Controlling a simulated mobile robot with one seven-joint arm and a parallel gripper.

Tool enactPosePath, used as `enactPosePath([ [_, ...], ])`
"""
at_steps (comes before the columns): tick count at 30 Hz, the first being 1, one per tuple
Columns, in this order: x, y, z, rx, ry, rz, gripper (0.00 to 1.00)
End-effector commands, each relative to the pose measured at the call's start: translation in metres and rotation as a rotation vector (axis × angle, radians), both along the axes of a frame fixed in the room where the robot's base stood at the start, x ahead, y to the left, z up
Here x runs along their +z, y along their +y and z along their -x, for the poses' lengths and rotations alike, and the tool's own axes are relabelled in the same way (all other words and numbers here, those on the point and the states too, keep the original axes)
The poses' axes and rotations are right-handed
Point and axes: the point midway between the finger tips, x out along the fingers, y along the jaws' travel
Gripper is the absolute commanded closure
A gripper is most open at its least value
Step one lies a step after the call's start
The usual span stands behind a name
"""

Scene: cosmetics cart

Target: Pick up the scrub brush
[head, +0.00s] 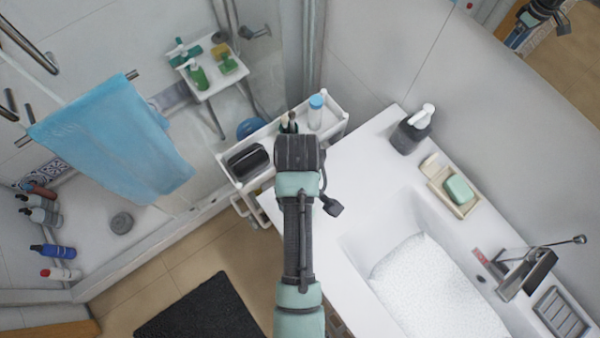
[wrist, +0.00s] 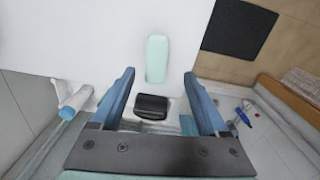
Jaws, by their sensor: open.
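I cannot clearly make out a scrub brush. Thin brush-like handles with pale tops (head: 288,120) stand in the white cart, partly hidden by my wrist. A black rounded object (head: 247,163) lies in the cart's left end. In the wrist view this black object (wrist: 150,106) shows between my fingers, some way beyond them. My gripper (wrist: 158,82) is open, with nothing held between its blue fingers. In the head view my wrist is over the cart's middle and hides its fingers and what is below.
The white cart (head: 333,128) also holds a blue-capped bottle (head: 315,112). The white counter (head: 350,165) on the right bears a dark dispenser (head: 410,135) and a soap dish (head: 448,200). A blue towel (head: 115,135) hangs left.

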Motion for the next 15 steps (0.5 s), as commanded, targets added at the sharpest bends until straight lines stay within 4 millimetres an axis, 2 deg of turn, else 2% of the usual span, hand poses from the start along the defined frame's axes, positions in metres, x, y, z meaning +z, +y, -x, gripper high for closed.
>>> enactPosePath([
  [3, -0.014, 0.0, 0.0, 0.0, 0.001, -0.001, 0.22],
  [11, -0.031, -0.003, 0.0, -0.001, 0.001, 0.0, 0.22],
  [15, -0.049, -0.007, 0.0, -0.002, 0.001, -0.001, 0.22],
])
